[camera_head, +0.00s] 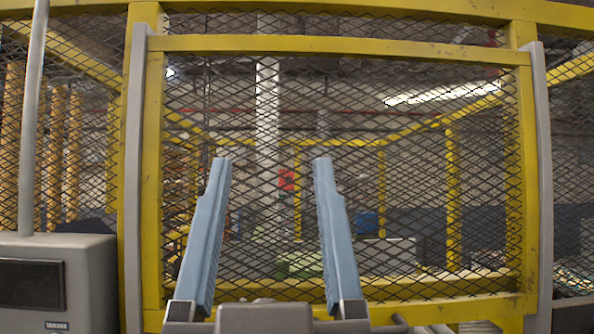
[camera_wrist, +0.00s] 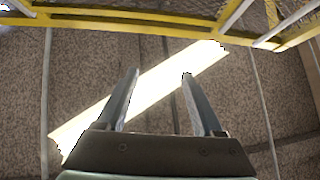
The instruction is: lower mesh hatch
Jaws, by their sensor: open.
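The mesh hatch (camera_head: 470,200) is a yellow-framed panel of dark diamond mesh, standing upright between two grey vertical rails in the head view. Its top bar (camera_head: 335,45) sits just below the fixed yellow beam, and its bottom bar (camera_head: 430,312) shows low in the picture. My gripper (camera_head: 268,165) is open and empty, its two blue-grey fingers pointing up in front of the mesh. I cannot tell how far it is from the mesh. In the wrist view my gripper (camera_wrist: 160,75) is open over the floor, with a yellow frame bar (camera_wrist: 150,25) across the top.
A grey control box (camera_head: 60,285) with a pole stands at the left. The grey rails (camera_head: 542,190) flank the hatch. Behind the mesh are yellow posts, a red item and a blue item. The speckled floor (camera_wrist: 85,75) in the wrist view has a bright light patch.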

